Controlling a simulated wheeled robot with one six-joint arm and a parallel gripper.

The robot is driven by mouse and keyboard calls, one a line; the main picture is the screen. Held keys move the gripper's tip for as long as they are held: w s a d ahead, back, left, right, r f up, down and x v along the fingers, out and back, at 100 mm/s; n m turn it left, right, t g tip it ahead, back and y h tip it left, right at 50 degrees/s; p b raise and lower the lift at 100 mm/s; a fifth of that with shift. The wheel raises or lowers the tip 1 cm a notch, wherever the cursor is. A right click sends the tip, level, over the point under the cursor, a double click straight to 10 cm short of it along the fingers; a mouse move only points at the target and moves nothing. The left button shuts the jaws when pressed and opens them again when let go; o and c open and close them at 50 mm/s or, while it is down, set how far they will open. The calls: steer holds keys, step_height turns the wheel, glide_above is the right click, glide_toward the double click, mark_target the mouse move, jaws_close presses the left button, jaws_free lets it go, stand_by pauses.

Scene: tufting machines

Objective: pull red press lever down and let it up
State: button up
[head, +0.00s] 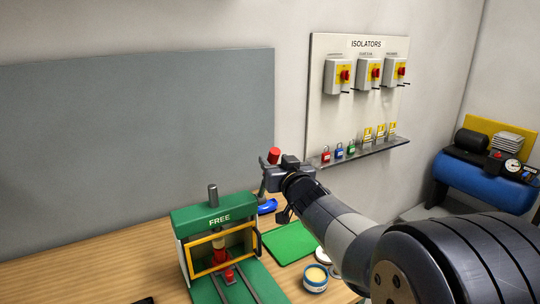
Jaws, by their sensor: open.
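The green press (215,215), marked FREE, stands on the wooden bench at the lower middle of the head view. It has an orange-yellow guard frame and red parts inside. A red knob (273,155), which looks like the end of the press lever, shows just above and left of my gripper (276,178). A thin grey bar runs down below the knob, partly behind the gripper. My gripper is open and close to the knob and bar. The fingertips are small and partly hidden, so I cannot tell whether they touch or surround the lever.
A green mat (291,243), a blue object (267,206) and a small round tin (315,280) lie right of the press. An isolator board (359,100) with a shelf of padlocks is on the wall behind. A blue compressor (485,182) stands far right.

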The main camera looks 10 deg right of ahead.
steer(key=shift+w+a, duration=0.15)
steer(key=shift+w, duration=0.95)
steer(key=shift+w+a, duration=0.1)
steer(key=shift+w, duration=0.95)
steer(key=shift+c, duration=0.5)
jaws_close()
